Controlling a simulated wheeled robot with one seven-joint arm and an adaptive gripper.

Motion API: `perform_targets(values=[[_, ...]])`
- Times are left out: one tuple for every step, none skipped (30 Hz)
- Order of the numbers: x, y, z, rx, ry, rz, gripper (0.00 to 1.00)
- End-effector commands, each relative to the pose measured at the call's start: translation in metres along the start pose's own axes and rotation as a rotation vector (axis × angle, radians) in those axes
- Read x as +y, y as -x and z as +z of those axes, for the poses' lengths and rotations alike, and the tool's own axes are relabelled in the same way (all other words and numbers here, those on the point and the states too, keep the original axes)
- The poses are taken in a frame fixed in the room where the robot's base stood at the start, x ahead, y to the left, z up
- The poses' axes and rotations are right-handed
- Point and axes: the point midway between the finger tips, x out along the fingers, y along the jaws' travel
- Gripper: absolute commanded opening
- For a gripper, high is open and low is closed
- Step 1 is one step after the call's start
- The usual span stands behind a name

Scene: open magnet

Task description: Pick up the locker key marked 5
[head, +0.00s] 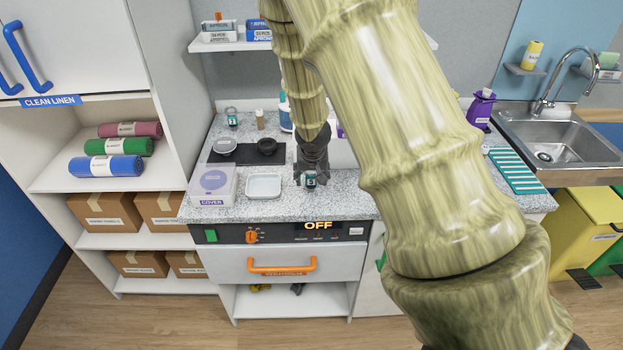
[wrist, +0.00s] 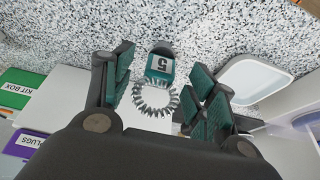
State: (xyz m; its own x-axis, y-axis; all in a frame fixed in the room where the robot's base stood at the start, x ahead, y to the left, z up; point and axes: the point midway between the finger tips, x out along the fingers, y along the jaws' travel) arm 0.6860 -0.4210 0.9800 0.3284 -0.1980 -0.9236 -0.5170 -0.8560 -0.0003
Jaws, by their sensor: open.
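The locker key marked 5 has a teal tag (wrist: 160,67) with a dark top and a clear coiled band (wrist: 155,97). In the wrist view it lies between the two open fingers of my gripper (wrist: 160,90), with no finger visibly touching it. The number reads upside down there. In the head view the key tag (head: 310,180) shows near the front edge of the speckled counter (head: 345,205), right at the tips of my gripper (head: 311,178). My arm hides part of the counter behind it.
A white tray (head: 263,186) and a box marked COVER (head: 213,185) stand left of the key. A dark mat (head: 232,153) with two round items lies behind them. Another tagged item (head: 232,118) stands at the back left. A drawer with an orange handle (head: 282,268) is below.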

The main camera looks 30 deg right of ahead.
Motion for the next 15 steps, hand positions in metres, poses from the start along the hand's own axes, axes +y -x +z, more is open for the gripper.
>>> perform_targets(values=[[0.001, -0.005, 0.001, -0.002, 0.002, 0.002, 0.57], [0.001, -0.008, 0.001, -0.002, 0.001, 0.002, 0.57], [0.000, -0.012, 0.001, -0.002, 0.001, 0.001, 0.57], [0.000, -0.014, 0.001, -0.002, 0.001, 0.002, 0.57], [0.000, -0.017, 0.001, -0.002, 0.002, 0.002, 0.57], [0.000, -0.021, 0.000, -0.001, 0.002, 0.002, 0.57], [0.000, -0.023, 0.000, -0.001, 0.002, 0.001, 0.57], [0.000, -0.026, 0.000, -0.001, 0.001, 0.001, 0.57], [0.000, -0.029, 0.001, -0.001, 0.001, 0.001, 0.57], [0.000, -0.030, 0.001, -0.001, 0.000, 0.001, 0.57], [0.000, -0.032, 0.000, -0.001, 0.000, 0.001, 0.57], [0.000, -0.034, 0.000, -0.001, 0.000, 0.001, 0.57], [0.000, -0.035, 0.000, -0.001, 0.000, 0.001, 0.57], [0.000, -0.036, 0.000, -0.001, 0.000, 0.001, 0.57], [0.000, -0.036, 0.000, 0.000, 0.001, 0.000, 0.57]])
